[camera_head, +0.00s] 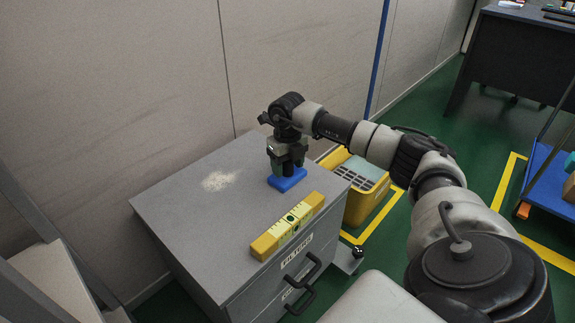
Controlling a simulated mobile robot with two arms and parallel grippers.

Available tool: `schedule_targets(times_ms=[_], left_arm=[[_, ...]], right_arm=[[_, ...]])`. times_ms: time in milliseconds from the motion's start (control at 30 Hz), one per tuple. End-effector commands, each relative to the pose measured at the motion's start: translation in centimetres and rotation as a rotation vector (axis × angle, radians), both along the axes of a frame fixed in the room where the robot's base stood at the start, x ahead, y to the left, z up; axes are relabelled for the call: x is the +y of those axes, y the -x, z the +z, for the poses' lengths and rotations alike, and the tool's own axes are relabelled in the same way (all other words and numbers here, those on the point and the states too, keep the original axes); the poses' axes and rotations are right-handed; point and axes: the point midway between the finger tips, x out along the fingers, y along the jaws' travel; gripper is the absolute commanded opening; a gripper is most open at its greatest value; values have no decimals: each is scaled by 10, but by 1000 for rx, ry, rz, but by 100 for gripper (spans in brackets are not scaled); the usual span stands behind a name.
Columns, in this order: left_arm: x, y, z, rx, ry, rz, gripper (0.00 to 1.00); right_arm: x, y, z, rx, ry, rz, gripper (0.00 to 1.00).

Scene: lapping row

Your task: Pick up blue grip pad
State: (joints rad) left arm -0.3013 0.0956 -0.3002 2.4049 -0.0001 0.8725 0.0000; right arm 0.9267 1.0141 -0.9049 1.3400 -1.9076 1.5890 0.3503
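The blue grip pad (287,181) lies flat on top of the grey drawer cabinet (190,234), near its right side. My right gripper (287,170) points straight down at the pad from above, with its fingertips at or just over the pad's upper face. The fingers hide part of the pad. I cannot tell whether they touch or hold it, nor how far apart they are. My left gripper is not in view.
A yellow spirit level (270,239) lies along the cabinet's front edge, near the pad. A pale powdery patch (219,180) marks the cabinet top. A yellow bin (365,201) stands behind to the right. A wall (110,110) rises behind the cabinet.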

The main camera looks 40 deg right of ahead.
Motion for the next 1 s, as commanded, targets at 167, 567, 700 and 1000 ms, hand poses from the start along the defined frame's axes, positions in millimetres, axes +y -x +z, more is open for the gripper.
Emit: schedule_targets(times_ms=[167, 567, 700, 1000], left_arm=[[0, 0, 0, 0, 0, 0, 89], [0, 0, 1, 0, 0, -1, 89], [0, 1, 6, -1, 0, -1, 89], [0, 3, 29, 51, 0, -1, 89]], right_arm=[[0, 0, 0, 0, 0, 0, 31], [0, 0, 2, -1, 0, 0, 10], [-2, 1, 8, -1, 0, -1, 10], [-15, 6, 46, -1, 1, -6, 10]])
